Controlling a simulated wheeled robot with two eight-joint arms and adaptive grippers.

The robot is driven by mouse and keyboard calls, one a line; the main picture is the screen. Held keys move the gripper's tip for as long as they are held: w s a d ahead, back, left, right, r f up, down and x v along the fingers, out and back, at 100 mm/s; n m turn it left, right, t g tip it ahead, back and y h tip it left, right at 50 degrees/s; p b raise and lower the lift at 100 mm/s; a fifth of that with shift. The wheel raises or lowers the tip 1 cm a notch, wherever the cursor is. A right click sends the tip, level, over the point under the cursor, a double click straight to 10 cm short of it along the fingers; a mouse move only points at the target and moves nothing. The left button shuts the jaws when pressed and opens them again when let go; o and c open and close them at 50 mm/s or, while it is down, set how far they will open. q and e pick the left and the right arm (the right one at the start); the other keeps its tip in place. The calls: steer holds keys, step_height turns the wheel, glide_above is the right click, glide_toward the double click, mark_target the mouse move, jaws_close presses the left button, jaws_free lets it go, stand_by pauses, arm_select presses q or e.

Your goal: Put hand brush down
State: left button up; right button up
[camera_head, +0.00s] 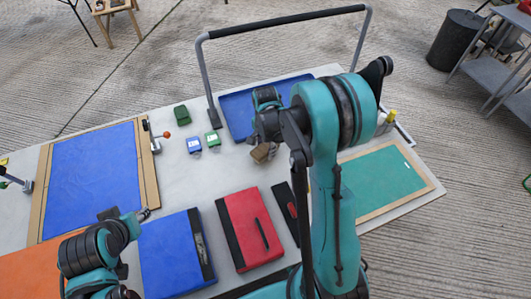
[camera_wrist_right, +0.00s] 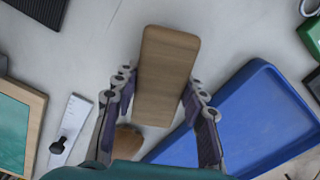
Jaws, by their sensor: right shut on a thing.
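The hand brush shows as a wooden block (camera_wrist_right: 167,70) in the right wrist view and as a small brown piece (camera_head: 262,153) in the head view. My right gripper (camera_head: 266,130) is shut on it, one finger on each side. It is over the pale table (camera_head: 180,175), by the near edge of the blue tray (camera_head: 238,108). The bristles are hidden, and I cannot tell whether the brush touches the table. My left gripper (camera_head: 142,214) is near the blue case, partly hidden; its fingers are too small to read.
A blue case (camera_head: 172,255) and red case (camera_head: 245,225) lie in front. Small blue (camera_head: 194,145) and green (camera_head: 181,115) items stand left of the tray. A green framed board (camera_head: 385,180) lies right, a blue one (camera_head: 95,180) left. Bare tabletop lies between the tray and cases.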

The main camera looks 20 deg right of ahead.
steer(key=shift+f, duration=0.65)
steer(key=shift+f, duration=0.15)
steer(key=o, duration=1.3)
